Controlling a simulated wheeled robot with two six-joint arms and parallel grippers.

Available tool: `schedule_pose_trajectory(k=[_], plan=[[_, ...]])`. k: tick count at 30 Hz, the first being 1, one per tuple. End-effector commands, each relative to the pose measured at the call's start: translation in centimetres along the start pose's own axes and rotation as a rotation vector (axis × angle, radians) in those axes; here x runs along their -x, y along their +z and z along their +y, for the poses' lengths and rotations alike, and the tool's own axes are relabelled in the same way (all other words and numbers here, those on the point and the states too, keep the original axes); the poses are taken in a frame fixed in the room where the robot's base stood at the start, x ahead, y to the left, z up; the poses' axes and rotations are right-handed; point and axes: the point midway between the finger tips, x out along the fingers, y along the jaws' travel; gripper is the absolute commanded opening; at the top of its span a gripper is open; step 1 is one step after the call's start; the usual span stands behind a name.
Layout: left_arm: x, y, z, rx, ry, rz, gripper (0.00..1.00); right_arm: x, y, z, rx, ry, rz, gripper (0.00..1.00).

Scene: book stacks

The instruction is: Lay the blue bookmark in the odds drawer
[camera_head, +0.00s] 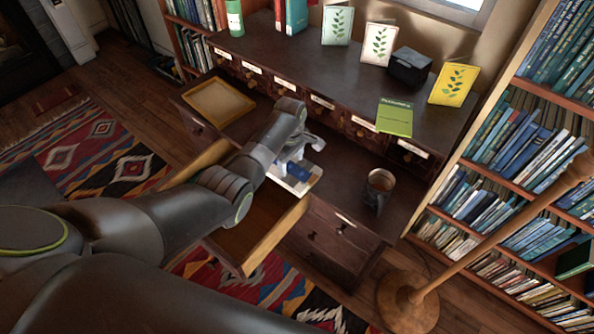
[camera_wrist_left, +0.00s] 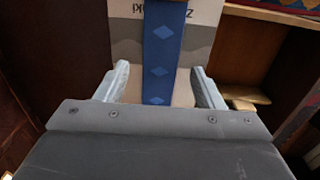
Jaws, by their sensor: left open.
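The blue bookmark (camera_head: 300,171) lies on a pale book (camera_head: 303,186) at the desk's front edge, beside the pulled-out drawer. In the left wrist view the bookmark (camera_wrist_left: 161,50), dark blue with lighter diamonds, runs lengthwise over the book's grey and cream cover (camera_wrist_left: 202,35). My left gripper (camera_head: 299,158) is open above it; in the wrist view its fingers (camera_wrist_left: 160,88) stand one on each side of the bookmark, not closed on it. The open wooden drawer (camera_head: 271,240) is partly hidden behind my left arm. My right gripper is not in view.
A green book (camera_head: 395,117), botanical cards and a dark box (camera_head: 409,67) are on the upper shelf. A wooden tray (camera_head: 219,103) lies at left. A lamp pole (camera_head: 480,246) rises at right.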

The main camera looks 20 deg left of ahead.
Motion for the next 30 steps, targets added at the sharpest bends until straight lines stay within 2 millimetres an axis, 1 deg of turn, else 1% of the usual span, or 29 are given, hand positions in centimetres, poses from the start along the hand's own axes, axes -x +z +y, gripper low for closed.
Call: schedule_pose_trajectory(k=[3, 9, 10, 21, 22, 27, 30], plan=[[-0.46, 0.01, 0.03, -0.001, 0.001, 0.001, 0.62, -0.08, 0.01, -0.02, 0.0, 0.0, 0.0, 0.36], [-0.49, 0.01, 0.03, -0.001, 0.001, 0.0, 0.62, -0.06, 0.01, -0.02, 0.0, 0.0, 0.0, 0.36], [-0.48, 0.01, 0.02, -0.001, 0.001, 0.0, 0.6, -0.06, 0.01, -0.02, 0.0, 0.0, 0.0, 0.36], [-0.48, 0.01, 0.02, -0.001, 0.001, 0.0, 0.12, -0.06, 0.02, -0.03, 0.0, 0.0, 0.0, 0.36], [-0.48, 0.01, 0.02, -0.001, 0.001, 0.0, 0.11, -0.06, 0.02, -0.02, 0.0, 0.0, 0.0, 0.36], [-0.43, 0.01, 0.02, -0.001, 0.001, 0.0, 0.11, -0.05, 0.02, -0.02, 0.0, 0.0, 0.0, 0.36], [0.04, -0.01, 0.07, -0.001, 0.003, 0.001, 0.11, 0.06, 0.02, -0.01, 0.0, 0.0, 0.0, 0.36]])
